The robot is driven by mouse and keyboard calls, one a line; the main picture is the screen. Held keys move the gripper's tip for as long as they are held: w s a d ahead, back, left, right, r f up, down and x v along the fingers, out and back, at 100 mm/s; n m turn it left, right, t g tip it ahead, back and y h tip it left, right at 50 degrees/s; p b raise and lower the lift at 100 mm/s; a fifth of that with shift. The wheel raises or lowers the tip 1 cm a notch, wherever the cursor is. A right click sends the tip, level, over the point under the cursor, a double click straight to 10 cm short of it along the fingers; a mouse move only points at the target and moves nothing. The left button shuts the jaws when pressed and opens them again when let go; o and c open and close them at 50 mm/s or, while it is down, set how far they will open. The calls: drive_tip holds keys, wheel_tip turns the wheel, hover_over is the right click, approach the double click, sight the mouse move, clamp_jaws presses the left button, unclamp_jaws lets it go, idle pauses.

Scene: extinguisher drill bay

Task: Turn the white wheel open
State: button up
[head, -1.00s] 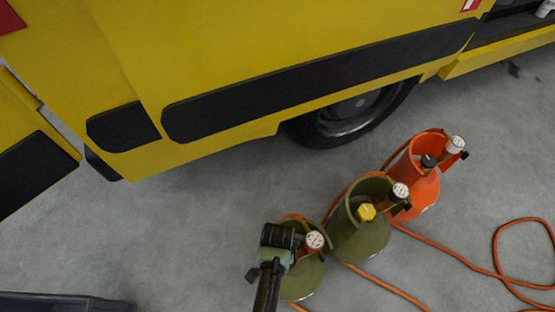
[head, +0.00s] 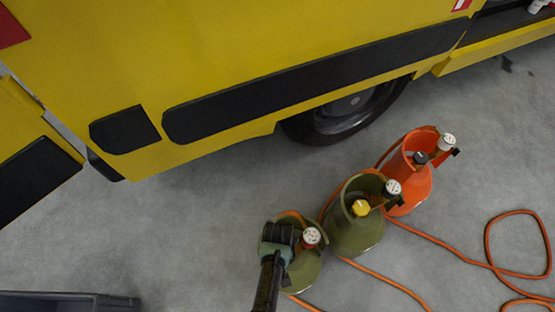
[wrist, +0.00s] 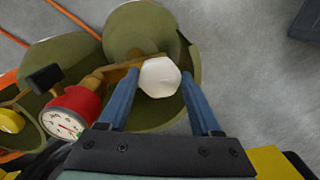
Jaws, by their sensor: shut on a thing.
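The white wheel (wrist: 159,77) is a small faceted knob on top of a green cylinder (wrist: 142,28). In the wrist view my gripper (wrist: 160,80) has its two blue fingers on either side of the wheel, shut on it. In the head view my gripper (head: 288,236) is over the nearest green cylinder (head: 303,272) and hides the wheel there. A red-bodied gauge (wrist: 73,112) with a white dial sits beside the wheel, left of my fingers.
A green cylinder with a yellow wheel (head: 360,208) stands close by, then an orange cylinder (head: 412,185) with a black wheel. An orange hose (head: 455,253) winds over the floor. A yellow vehicle (head: 230,70) stands behind. A dark crate (head: 70,302) is at lower left.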

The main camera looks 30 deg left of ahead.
drive_tip(key=n+p, duration=0.1)
drive_tip(key=n, duration=0.6)
drive_tip(key=shift+w+d, duration=0.1)
drive_tip(key=shift+d, duration=0.05)
drive_tip(key=n, duration=0.3)
drive_tip(key=shift+w+n, duration=0.1)
drive_tip(key=shift+n, duration=0.3)
drive_tip(key=shift+n+p, duration=0.4)
drive_tip(key=shift+n, duration=1.1)
drive_tip(key=o, duration=1.4)
drive_tip(key=shift+r, duration=0.1)
wheel_tip(320, 180, up, 13)
drive_tip(key=p, duration=0.5)
